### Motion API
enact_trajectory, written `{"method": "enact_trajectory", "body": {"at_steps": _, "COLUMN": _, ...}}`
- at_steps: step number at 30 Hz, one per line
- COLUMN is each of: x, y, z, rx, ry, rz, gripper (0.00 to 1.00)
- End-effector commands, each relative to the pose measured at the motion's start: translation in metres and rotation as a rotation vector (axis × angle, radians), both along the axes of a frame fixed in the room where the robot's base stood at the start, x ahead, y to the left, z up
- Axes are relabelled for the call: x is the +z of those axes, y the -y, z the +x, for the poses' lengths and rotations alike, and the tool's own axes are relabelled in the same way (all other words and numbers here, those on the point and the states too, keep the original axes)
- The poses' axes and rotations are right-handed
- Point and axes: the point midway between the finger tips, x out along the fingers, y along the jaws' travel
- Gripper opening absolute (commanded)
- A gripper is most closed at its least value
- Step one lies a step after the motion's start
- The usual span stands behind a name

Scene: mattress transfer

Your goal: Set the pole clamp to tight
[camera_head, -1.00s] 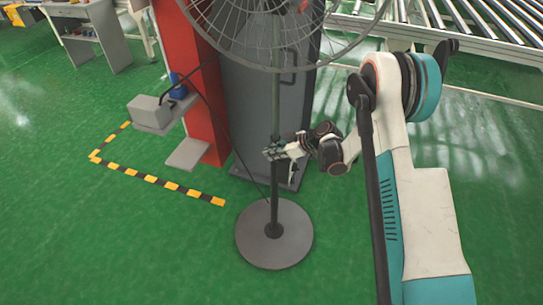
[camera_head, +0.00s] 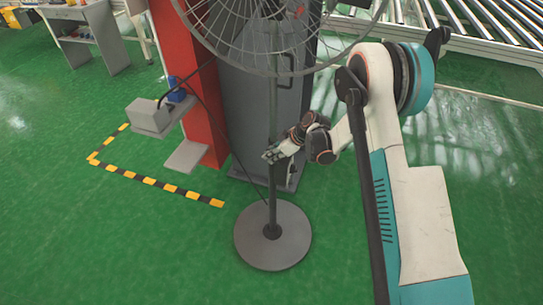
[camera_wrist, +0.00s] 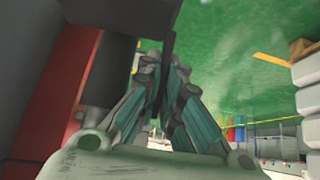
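The stand fan's pole (camera_head: 272,195) rises from a round grey base (camera_head: 290,240) on the floor. My gripper (camera_head: 268,156) is at the pole, about halfway between the base and the fan cage. In the wrist view, the fingers of my gripper (camera_wrist: 166,72) lean together at their tips. A dark bar-like piece (camera_wrist: 168,28) reaches down between or just behind them. I cannot tell whether the fingers grip it. The pole clamp is not clearly visible in the head view, where my gripper covers that part of the pole. Its setting cannot be read.
The wire fan cage (camera_head: 270,35) is above my gripper. A grey cabinet (camera_head: 250,110) and red column (camera_head: 202,120) stand close behind the pole. A grey box (camera_head: 148,115) and a cable are to the left.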

Motion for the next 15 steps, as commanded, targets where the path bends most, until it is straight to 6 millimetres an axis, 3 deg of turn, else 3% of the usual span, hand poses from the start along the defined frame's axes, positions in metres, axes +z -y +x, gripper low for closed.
{"method": "enact_trajectory", "body": {"at_steps": 15, "x": 0.0087, "y": 0.0065, "z": -0.0019, "rx": -0.001, "ry": 0.001, "rz": 0.001, "gripper": 0.15}}
